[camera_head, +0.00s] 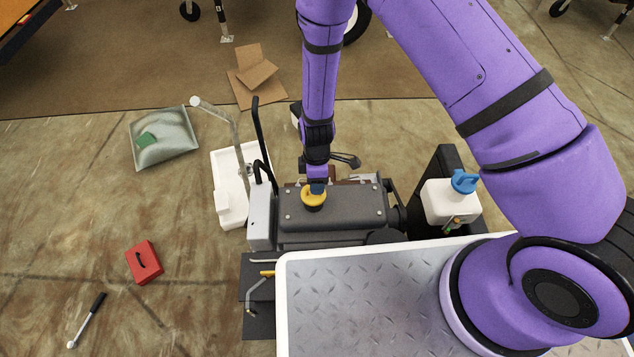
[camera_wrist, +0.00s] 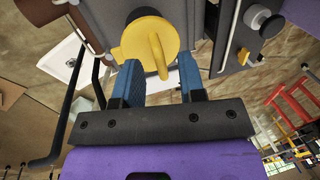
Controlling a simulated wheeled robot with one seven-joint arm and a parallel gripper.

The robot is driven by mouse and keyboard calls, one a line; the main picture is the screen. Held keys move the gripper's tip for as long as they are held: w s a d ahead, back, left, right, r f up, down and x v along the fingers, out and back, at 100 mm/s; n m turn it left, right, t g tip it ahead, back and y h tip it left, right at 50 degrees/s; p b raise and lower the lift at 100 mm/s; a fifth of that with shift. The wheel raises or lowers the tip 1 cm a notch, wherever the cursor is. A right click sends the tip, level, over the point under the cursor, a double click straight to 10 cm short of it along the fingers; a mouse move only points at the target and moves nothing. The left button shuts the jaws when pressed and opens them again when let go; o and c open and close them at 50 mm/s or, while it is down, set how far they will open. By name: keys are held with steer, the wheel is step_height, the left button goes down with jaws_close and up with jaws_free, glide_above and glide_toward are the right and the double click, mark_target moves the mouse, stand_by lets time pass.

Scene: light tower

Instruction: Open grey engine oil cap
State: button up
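The grey engine (camera_head: 345,207) stands at the middle of the head view. A round yellow cap (camera_head: 313,198) sits on the left part of its top. In the wrist view the yellow cap (camera_wrist: 137,42) shows a raised grip bar across its face. My gripper (camera_head: 317,187) is right at the cap, pointing down. In the wrist view my gripper's (camera_wrist: 160,66) blue fingers are spread, one on each side of the bar, with visible gaps to it. The cap's underside and seat on the engine are hidden.
A black hose (camera_head: 259,135) rises left of the engine beside a white tray (camera_head: 229,160). A white tank with a blue cap (camera_head: 464,182) stands to the right. A diamond-plate platform (camera_head: 365,300) lies in front. A red box (camera_head: 144,262) is on the floor.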

steer(key=shift+s+f, duration=0.1)
steer(key=shift+f, duration=0.2)
steer(key=shift+c, duration=0.5)
jaws_close()
